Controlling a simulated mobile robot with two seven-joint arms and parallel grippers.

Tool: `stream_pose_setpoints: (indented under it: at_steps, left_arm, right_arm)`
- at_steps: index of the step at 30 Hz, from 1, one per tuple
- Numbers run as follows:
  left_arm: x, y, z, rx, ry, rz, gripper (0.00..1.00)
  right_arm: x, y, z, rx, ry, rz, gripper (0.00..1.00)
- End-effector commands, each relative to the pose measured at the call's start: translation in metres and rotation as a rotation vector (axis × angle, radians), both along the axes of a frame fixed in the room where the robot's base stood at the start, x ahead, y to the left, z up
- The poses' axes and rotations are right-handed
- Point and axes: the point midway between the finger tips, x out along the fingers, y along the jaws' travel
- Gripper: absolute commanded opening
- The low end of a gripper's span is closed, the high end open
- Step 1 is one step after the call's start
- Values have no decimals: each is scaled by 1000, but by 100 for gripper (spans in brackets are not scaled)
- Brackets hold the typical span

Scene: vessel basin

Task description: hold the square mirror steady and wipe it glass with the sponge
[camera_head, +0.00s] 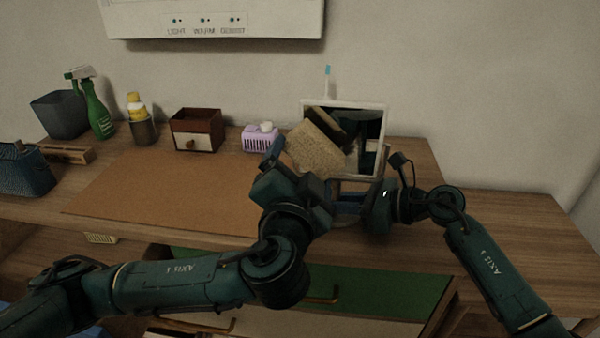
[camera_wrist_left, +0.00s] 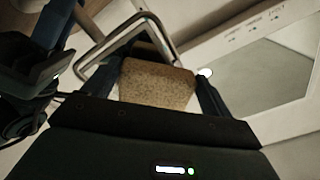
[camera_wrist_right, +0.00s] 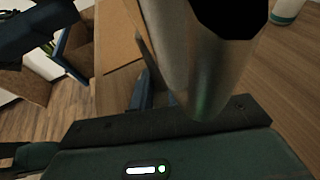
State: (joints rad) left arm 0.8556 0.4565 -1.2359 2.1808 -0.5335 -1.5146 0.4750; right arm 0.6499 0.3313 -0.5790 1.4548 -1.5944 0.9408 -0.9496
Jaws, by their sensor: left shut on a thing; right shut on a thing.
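The square mirror (camera_head: 372,150) stands upright at the back right of the counter, with a pale frame and dark glass. My left gripper (camera_head: 288,170) is shut on the tan sponge (camera_head: 314,147), which also shows between the fingers in the left wrist view (camera_wrist_left: 157,84). The sponge overlaps the mirror's left lower glass in the head view; whether it touches is unclear. My right gripper (camera_head: 352,197) is low in front of the mirror, shut on its lower part; the exact grip is partly hidden. A shiny metal cylinder (camera_wrist_right: 190,60) fills the right wrist view's upper middle.
A brown mat (camera_head: 160,190) covers the counter's middle. Behind it stand a purple basket (camera_head: 260,139), a brown box (camera_head: 196,130), a cup (camera_head: 143,130) and a green spray bottle (camera_head: 97,112). A blue basket (camera_head: 22,172) is far left. A wall unit (camera_head: 215,18) hangs above.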

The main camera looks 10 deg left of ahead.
Motion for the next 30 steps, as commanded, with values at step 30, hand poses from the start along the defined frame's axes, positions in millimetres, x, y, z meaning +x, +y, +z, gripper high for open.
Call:
stream_pose_setpoints:
  at_steps: [30]
  left_arm:
    - [10,0,0,1,1,0,64]
  right_arm:
    - [0,0,0,0,0,0,3]
